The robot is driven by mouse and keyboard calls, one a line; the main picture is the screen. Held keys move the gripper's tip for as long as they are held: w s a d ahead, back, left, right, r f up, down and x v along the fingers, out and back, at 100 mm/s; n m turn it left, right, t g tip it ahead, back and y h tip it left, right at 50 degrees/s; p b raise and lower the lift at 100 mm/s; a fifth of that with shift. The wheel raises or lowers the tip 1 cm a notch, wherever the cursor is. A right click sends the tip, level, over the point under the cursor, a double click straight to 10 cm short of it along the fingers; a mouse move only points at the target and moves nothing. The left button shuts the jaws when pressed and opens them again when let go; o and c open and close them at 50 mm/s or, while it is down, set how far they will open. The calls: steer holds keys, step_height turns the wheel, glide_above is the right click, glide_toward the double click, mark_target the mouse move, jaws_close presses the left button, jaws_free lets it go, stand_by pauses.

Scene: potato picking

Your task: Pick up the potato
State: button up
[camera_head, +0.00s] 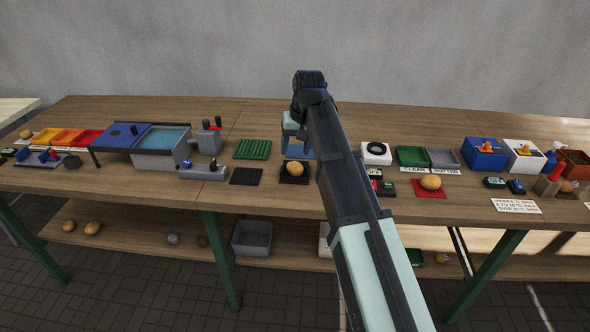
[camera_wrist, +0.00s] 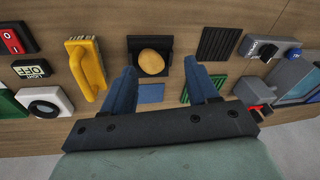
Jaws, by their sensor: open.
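A yellow-brown potato (camera_head: 295,168) lies on a small black tray (camera_head: 284,178) near the middle of the bench. In the wrist view the potato (camera_wrist: 152,62) sits on its black tray (camera_wrist: 134,43), ahead of my gripper's fingertips. My gripper (camera_wrist: 163,72) has its two blue fingers spread apart, with nothing held between them. In the head view my gripper (camera_head: 298,152) is just behind the potato, partly hidden by my arm. Another potato (camera_head: 430,182) lies on a red mat at the right.
A yellow-handled brush (camera_wrist: 88,68) lies left of the tray in the wrist view, and a black ribbed mat (camera_wrist: 219,44) lies right. A green ribbed mat (camera_head: 252,149) and a blue-filled basin (camera_head: 160,148) stand left of my arm. More potatoes (camera_head: 93,228) lie on the lower shelf.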

mark_target(295, 164)
steer(key=shift+w+a+f+n+t, duration=0.15)
steer(key=shift+w+f+n+t, duration=0.25)
steer(key=shift+w+f, duration=1.25)
steer(key=shift+w+a+f+n+t, duration=0.2)
steer(key=shift+w+f+t, duration=0.45)
steer(key=shift+f, duration=1.85)
steer(key=shift+w+a+f+n+t, duration=0.1)
steer(key=shift+w+f+n+t, duration=0.25)
steer(key=shift+w+f, duration=1.4)
steer(key=shift+s+f, duration=0.3)
steer(key=shift+s, duration=0.05)
steer(key=c, duration=0.7)
steer(key=shift+r, duration=0.15)
